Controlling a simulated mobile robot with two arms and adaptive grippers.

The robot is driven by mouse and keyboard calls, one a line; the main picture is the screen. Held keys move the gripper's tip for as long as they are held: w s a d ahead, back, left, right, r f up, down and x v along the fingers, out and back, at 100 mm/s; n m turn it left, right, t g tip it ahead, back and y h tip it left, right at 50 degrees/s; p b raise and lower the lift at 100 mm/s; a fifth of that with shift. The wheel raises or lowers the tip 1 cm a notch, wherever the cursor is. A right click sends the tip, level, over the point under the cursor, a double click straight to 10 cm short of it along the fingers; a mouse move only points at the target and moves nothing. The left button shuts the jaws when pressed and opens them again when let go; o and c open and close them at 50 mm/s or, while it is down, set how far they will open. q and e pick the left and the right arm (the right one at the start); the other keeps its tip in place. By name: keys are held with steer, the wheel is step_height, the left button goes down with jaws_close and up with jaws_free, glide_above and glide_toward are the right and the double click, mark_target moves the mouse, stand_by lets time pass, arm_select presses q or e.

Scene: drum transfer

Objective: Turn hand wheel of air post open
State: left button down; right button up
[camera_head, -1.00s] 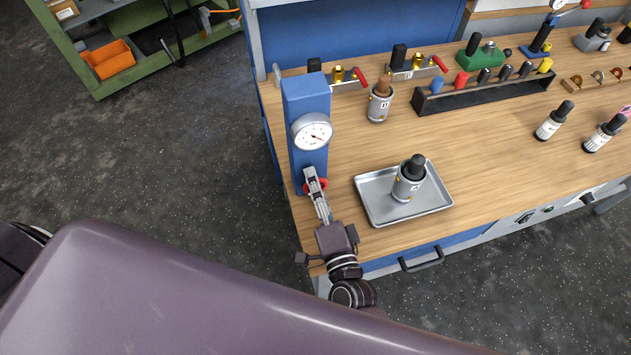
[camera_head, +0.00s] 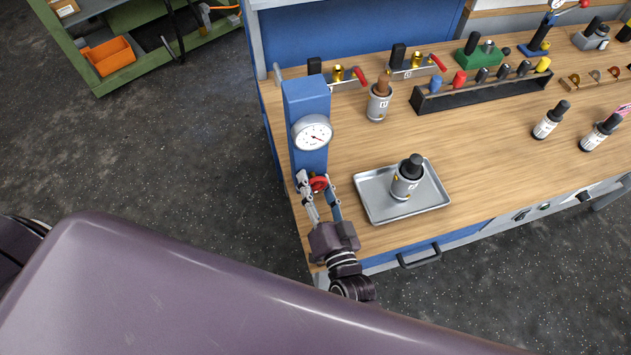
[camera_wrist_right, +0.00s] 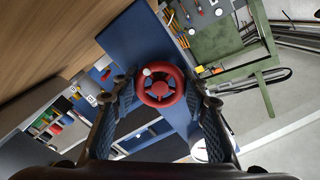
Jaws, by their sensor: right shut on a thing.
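The air post (camera_head: 305,97) is a blue upright block at the near left corner of the bench, with a round white gauge (camera_head: 312,132) on its front. The red hand wheel (camera_head: 319,184) sits low on its front; it also shows in the right wrist view (camera_wrist_right: 161,100), with a pale knob on its rim. My right gripper (camera_head: 317,188) has one finger on each side of the wheel and is shut on it. In the right wrist view the fingers (camera_wrist_right: 160,84) flank the rim. My left gripper is not in view.
A metal tray (camera_head: 432,200) holding a dark-capped bottle (camera_head: 406,178) stands close to the right of my right gripper. Another bottle (camera_head: 378,103) stands behind it. A black rack (camera_head: 480,89) with coloured handles is farther back. The bench middle (camera_head: 470,140) is clear.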

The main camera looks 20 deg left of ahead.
steer(key=shift+f, duration=0.15)
stand_by(0.3)
steer(key=o, duration=1.2)
steer(key=shift+c, duration=0.2)
steer(key=shift+o, duration=0.2)
steer(key=shift+s+d, duration=0.1)
steer(key=shift+s, duration=0.05)
steer(key=v, duration=1.1)
steer(key=shift+s+d, duration=0.25)
steer(key=shift+s, duration=0.05)
